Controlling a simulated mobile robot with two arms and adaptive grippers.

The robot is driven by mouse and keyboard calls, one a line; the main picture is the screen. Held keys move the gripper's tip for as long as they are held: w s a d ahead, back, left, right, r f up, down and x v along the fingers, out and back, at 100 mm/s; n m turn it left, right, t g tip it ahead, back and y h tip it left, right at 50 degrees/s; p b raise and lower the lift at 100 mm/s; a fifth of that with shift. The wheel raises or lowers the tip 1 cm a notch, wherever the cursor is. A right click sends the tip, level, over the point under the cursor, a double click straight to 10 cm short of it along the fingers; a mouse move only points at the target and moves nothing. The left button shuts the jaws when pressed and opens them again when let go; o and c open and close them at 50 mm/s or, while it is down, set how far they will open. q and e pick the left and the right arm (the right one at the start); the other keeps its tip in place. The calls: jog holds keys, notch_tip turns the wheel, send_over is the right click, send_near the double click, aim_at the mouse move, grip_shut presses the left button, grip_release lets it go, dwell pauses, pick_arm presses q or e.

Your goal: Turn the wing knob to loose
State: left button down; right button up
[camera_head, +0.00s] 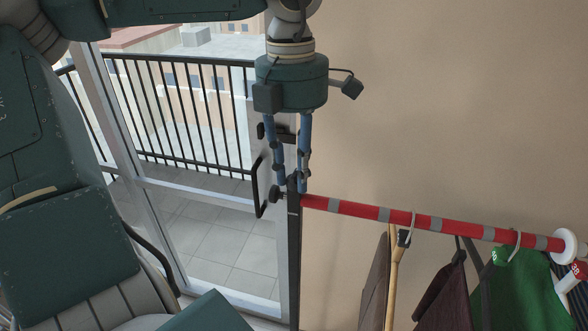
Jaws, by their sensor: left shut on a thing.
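A dark wing knob (275,194) sticks out on the left side of the top of a dark upright post (293,260). A red rail with grey bands (357,209) runs from the post to the right. My left gripper (293,186) comes down from above, its blue fingers on either side of the post's top. It is shut on the dark part between its fingertips, at the post's top. The left fingertip is close by the knob and partly hides it; whether it touches is unclear. My right gripper is not in view.
Clothes hang from the rail, among them a green garment (520,285) and a dark maroon one (443,300). A white disc (566,246) sits on the rail at the right. A glass door with a black handle (258,190) stands behind the post, with a balcony railing (180,110) beyond.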

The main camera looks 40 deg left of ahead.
pick_arm(q)
jog(key=m+b, duration=0.1)
jog(key=m, duration=0.4)
jog(key=shift+w+r+m, duration=0.1)
jog(key=shift+w+m, duration=0.05)
jog(key=shift+m, duration=0.25)
jog(key=m, duration=0.5)
jog(key=shift+d+m+y, duration=0.15)
jog(key=shift+m+y, duration=0.15)
jog(key=m, duration=1.1)
jog(key=shift+s+y, duration=0.2)
jog(key=shift+y, duration=0.1)
jog(key=shift+d, duration=0.1)
jog(key=c, duration=1.5)
grip_release()
jog(key=shift+o, duration=0.2)
jog(key=shift+s+d, duration=0.1)
